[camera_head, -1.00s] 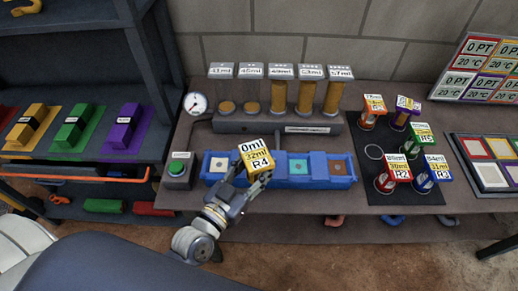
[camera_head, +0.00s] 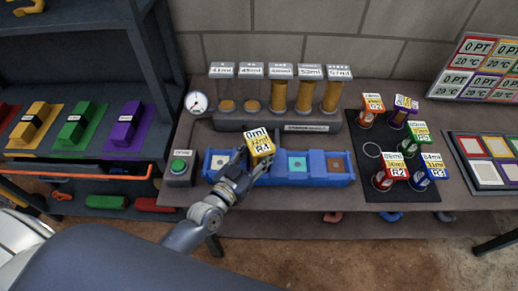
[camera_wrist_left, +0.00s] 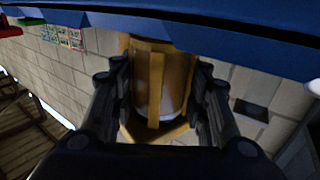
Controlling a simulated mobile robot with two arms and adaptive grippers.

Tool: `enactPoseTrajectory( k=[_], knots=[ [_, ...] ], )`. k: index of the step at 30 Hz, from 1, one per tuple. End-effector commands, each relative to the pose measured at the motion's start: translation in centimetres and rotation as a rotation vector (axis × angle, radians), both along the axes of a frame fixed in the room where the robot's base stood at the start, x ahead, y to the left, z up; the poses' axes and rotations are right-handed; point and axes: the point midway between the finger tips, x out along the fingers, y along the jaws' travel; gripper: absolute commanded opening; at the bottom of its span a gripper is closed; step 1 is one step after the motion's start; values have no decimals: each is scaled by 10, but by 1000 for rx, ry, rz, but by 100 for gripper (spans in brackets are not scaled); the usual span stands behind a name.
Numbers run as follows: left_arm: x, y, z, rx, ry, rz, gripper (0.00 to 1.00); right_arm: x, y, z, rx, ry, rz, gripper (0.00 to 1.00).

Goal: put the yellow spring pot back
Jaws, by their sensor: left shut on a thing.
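The yellow spring pot (camera_head: 261,148) has a label reading 0ml, 32ml, R4. My left gripper (camera_head: 243,160) is shut on it and holds it over the blue tray, near its second bay from the left. In the left wrist view the yellow pot (camera_wrist_left: 158,85) sits between the two black fingers (camera_wrist_left: 160,95), with a pale body inside a yellow frame. A black mat (camera_head: 400,185) at the right bears an empty white ring (camera_head: 372,150) among several other pots. My right gripper is not in view.
The blue tray (camera_head: 340,183) spans the bench front, with tubes of orange material (camera_head: 281,95) behind it. A green-button box (camera_head: 179,167) stands at its left. Pots stand close around the ring: orange (camera_head: 371,108), purple (camera_head: 402,110), green (camera_head: 415,138), red (camera_head: 390,170), blue (camera_head: 431,170).

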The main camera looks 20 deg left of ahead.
Motion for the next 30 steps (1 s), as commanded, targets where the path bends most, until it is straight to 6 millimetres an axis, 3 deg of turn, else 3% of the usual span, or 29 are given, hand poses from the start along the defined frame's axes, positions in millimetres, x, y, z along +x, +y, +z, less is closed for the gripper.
enactPoseTrajectory(
  k=[5,6,8,22,30],
  knots=[
    [0,0,-4,0,-2,0,11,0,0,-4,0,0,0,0],
    [0,0,-4,1,0,0,49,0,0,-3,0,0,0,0],
    [0,0,-4,1,0,0,62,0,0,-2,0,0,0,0],
    [0,0,-7,0,0,1,62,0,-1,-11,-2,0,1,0],
    [-48,14,-11,2,4,0,62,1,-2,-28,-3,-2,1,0]
  ],
)
